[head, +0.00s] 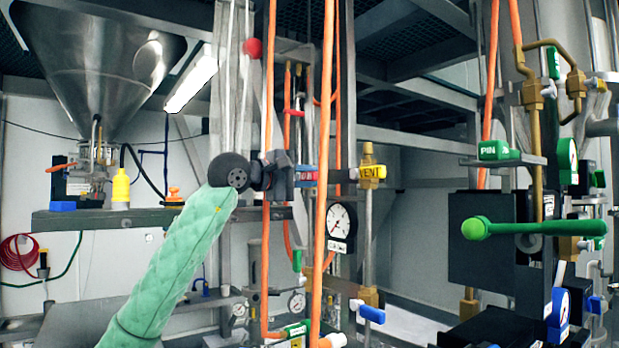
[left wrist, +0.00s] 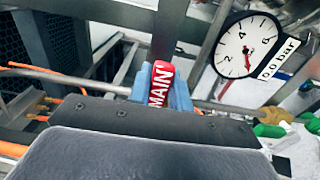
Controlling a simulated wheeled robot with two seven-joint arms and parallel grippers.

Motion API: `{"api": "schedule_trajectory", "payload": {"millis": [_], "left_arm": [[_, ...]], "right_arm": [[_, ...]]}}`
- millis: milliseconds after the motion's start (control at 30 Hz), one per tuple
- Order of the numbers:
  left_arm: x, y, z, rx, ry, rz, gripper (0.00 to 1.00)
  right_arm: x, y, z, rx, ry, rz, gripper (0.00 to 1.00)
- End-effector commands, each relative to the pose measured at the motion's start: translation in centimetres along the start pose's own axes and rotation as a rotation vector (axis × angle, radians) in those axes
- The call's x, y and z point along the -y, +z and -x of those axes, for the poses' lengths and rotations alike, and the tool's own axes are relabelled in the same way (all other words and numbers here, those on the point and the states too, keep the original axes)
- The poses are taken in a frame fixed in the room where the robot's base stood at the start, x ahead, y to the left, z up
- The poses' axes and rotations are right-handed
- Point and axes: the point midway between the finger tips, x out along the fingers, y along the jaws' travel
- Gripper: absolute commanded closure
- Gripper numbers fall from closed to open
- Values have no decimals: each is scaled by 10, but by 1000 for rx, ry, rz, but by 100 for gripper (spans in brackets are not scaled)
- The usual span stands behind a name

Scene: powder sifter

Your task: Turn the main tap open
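The main tap has a red handle lettered MAIN (left wrist: 160,88), seen close up in the left wrist view. The red handle (head: 307,169) also shows small in the middle of the head view, beside an orange upright pipe. My left gripper (head: 306,178), at the end of a green-sleeved arm, reaches it from the left. Its blue fingers lie on both sides of the red handle, with no clear gap showing in the left wrist view. The handle's lower part is hidden between the fingers. My right gripper is in neither view.
A round gauge (head: 341,222) hangs right of the handle, reading 0.0 bar in the wrist view. A steel hopper (head: 100,60) is at upper left. Upright pipes crowd the gripper.

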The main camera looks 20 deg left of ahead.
Motion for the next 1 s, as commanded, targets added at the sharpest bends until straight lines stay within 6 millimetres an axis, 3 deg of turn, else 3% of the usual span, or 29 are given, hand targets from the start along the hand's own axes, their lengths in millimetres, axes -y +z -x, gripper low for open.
{"api": "schedule_trajectory", "payload": {"millis": [100,500,767,1000], "left_arm": [[1,0,0,0,-2,0,100],[0,0,0,0,-3,47,100],[-8,-1,0,-1,-1,208,100],[-19,-5,0,-1,-1,431,100]], "right_arm": [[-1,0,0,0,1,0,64],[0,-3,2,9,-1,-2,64],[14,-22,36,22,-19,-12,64],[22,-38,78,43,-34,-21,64]]}}
